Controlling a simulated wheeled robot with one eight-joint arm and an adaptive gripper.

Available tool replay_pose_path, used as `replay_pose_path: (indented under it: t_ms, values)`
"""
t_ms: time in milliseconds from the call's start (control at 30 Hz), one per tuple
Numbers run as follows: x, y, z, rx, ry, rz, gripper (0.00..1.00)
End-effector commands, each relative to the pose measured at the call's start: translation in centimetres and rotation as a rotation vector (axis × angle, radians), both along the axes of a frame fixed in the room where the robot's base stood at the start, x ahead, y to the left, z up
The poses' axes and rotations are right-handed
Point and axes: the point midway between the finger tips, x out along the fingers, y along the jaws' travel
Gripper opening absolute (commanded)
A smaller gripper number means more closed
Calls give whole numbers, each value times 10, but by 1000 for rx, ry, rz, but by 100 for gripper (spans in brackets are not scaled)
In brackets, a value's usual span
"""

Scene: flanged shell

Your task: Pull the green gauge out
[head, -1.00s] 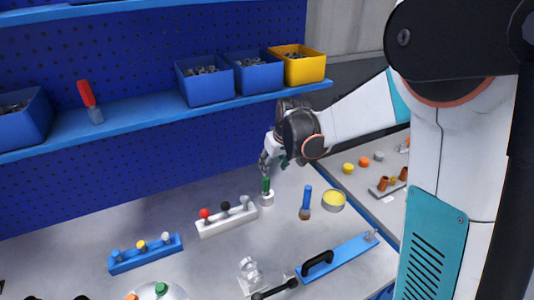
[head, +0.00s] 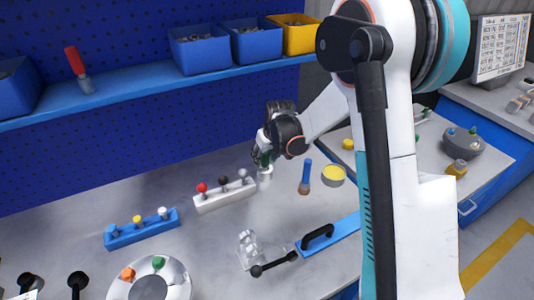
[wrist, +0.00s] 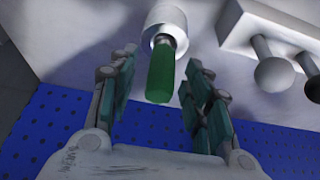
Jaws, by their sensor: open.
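The green gauge (wrist: 161,78) is a green rod with a short metal neck, standing in a small white cylindrical holder (wrist: 166,20). In the head view the gauge (head: 265,160) is partly hidden by my gripper, and the white holder (head: 265,174) shows just below. My gripper (head: 262,157) is open, with its fingers (wrist: 161,62) on either side of the green rod. Gaps show between the rod and both fingers in the wrist view.
A white block with red, black and grey knobs (head: 224,195) stands close left of the holder. A blue-handled tool (head: 306,175) and a yellow-topped tin (head: 333,175) stand to the right. The blue pegboard (head: 150,150) rises behind.

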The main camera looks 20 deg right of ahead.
Motion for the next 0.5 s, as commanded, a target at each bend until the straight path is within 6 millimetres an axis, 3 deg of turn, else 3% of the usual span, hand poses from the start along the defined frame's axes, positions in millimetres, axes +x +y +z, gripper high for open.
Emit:
replay_pose_path:
  t_ms: [400,500]
  values:
    - [3,1,-7,0,0,0,45]
    - [3,1,-7,0,0,0,25]
